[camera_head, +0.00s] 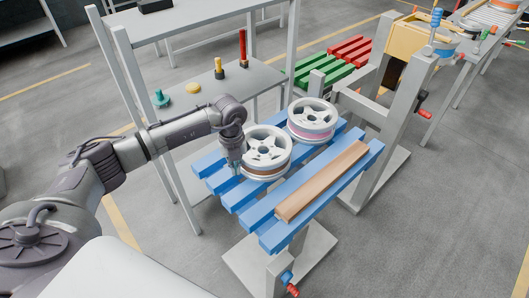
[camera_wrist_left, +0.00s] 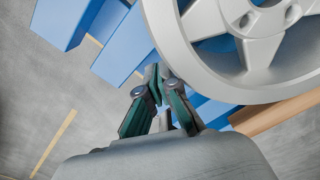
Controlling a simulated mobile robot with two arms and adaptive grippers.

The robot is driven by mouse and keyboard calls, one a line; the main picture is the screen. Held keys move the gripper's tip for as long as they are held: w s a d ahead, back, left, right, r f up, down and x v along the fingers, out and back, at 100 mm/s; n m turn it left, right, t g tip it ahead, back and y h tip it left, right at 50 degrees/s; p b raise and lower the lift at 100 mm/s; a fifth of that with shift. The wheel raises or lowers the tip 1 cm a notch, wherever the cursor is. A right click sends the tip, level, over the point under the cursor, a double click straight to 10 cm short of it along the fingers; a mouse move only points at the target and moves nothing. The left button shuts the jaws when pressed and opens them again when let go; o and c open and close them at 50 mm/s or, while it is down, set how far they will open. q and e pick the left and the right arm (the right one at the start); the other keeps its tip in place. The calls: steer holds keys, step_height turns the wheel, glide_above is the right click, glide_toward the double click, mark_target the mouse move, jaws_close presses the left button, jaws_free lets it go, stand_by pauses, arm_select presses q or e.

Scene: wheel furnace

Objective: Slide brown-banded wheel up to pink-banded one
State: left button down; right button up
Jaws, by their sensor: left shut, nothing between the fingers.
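The brown-banded wheel (camera_head: 265,153) lies flat on the blue slatted rack (camera_head: 208,165), on its near-left part. The pink-banded wheel (camera_head: 312,120) lies flat on the same rack, farther back and to the right. The two wheels are close together; I cannot tell if their rims touch. My left gripper (camera_head: 236,173) points down at the left side of the brown-banded wheel. In the left wrist view my left gripper (camera_wrist_left: 160,85) has its fingertips together, right beside the rim of a wheel (camera_wrist_left: 190,60). My right gripper is not in view.
A wooden plank (camera_head: 322,181) lies along the right side of the rack. A grey shelf (camera_head: 215,88) with several small tools stands behind and left. A grey post (camera_head: 400,115) with a red knob stands at right. Green and red slats lie beyond.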

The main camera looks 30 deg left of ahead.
mark_target(247, 159)
arm_select(q)
steer(key=shift+w, duration=0.1)
stand_by(0.3)
steer(key=shift+w+d+b, duration=0.35)
steer(key=shift+w+b, duration=0.25)
steer(key=shift+w, duration=0.25)
steer(key=shift+w+d+b, duration=0.4)
steer(key=shift+w+b, duration=0.2)
steer(key=shift+w, duration=0.25)
steer(key=shift+w+d+b, duration=0.35)
steer(key=shift+w+b, duration=0.25)
steer(key=shift+w, duration=0.25)
steer(key=shift+s, duration=0.15)
steer(key=shift+s+a+p, duration=0.25)
steer(key=shift+s+p, duration=0.25)
steer(key=shift+r, duration=0.1)
step_height(247, 159, up, 9)
steer(key=p, duration=0.6)
